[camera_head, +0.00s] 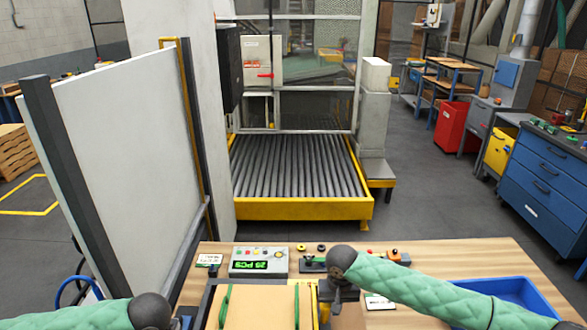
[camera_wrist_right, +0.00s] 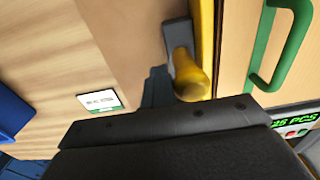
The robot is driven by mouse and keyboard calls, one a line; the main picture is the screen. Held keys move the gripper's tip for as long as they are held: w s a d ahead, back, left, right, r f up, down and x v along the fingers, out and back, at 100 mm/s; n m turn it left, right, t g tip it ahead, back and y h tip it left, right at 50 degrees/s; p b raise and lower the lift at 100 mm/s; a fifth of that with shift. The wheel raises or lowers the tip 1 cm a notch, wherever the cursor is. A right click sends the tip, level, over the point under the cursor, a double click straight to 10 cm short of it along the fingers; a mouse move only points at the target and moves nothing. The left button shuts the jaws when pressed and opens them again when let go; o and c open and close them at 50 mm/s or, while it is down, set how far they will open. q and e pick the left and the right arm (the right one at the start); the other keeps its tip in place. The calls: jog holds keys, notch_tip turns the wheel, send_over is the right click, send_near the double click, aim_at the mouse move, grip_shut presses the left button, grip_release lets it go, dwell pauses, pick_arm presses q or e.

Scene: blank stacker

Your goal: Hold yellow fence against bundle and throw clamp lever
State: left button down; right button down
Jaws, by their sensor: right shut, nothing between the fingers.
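The bundle (camera_head: 262,308) is a tan stack at the table's front edge, with green loops on both sides; one loop also shows in the right wrist view (camera_wrist_right: 283,45). The yellow fence (camera_wrist_right: 207,40) runs along the bundle's side in the right wrist view. Beside it is a rounded yellow knob on a grey bracket (camera_wrist_right: 190,75); I cannot tell if it is the clamp lever. My right gripper (camera_head: 339,302) is shut and empty, just right of the bundle; its fingertips are mostly hidden. My left gripper (camera_head: 182,323) is low at the bundle's left, mostly cut off.
A control box (camera_head: 259,262) with a green piece-count display stands behind the bundle. A white panel (camera_head: 130,150) rises at left. A roller bed (camera_head: 295,168) lies beyond the table.

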jog(key=shift+a+p, duration=0.45)
jog(key=shift+a, duration=0.75)
pick_arm(q)
jog(key=shift+r, duration=0.5)
jog(key=shift+r+p, duration=0.6)
pick_arm(e)
jog(key=shift+a, duration=0.15)
pick_arm(q)
notch_tip(320, 180, down, 9)
jog(key=shift+r, duration=0.2)
dwell(0.4)
